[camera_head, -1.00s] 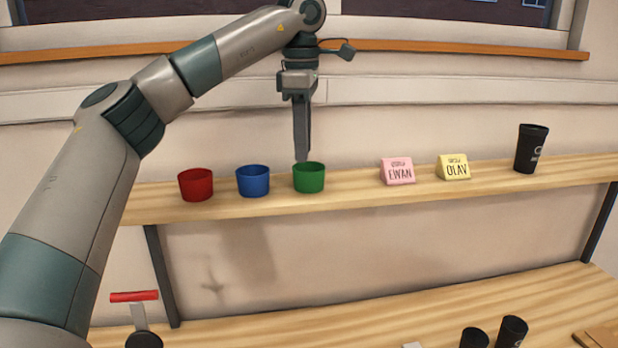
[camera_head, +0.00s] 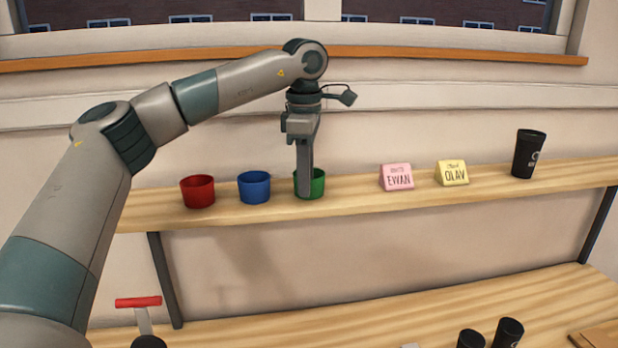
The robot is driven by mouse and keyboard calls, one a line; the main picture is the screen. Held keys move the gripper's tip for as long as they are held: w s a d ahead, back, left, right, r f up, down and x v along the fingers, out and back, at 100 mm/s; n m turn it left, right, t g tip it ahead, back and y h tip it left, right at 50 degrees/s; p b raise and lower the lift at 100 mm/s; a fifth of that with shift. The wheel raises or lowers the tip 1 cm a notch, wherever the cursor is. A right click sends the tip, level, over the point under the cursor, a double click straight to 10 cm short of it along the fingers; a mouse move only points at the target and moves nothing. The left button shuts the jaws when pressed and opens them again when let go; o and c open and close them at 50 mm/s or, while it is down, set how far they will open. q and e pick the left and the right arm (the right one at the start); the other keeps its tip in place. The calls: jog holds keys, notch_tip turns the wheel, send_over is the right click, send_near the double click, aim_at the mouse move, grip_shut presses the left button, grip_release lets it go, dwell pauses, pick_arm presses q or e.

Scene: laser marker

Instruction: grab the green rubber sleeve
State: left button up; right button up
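The green rubber sleeve (camera_head: 318,186) is a short open cup shape standing upright on the wooden shelf (camera_head: 350,202), rightmost of a row with a blue sleeve (camera_head: 254,188) and a red sleeve (camera_head: 198,192). My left gripper (camera_head: 305,190) points straight down at the green sleeve. Its visible finger overlaps the middle of the sleeve and reaches close to the sleeve's base in the picture. The fingers are seen edge-on, so I cannot tell their gap or whether they touch the sleeve. My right gripper is not in view.
Right of the sleeves on the shelf stand a pink EWAN sign (camera_head: 397,178), a yellow OLAV sign (camera_head: 453,173) and a black tumbler (camera_head: 528,155). On the bench below are two dark cups (camera_head: 508,333) and a red-topped handle (camera_head: 138,302). The shelf between green sleeve and pink sign is clear.

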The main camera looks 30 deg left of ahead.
pick_arm(q)
jog(key=shift+f, duration=0.75)
jog(key=shift+c, duration=0.6)
grip_shut()
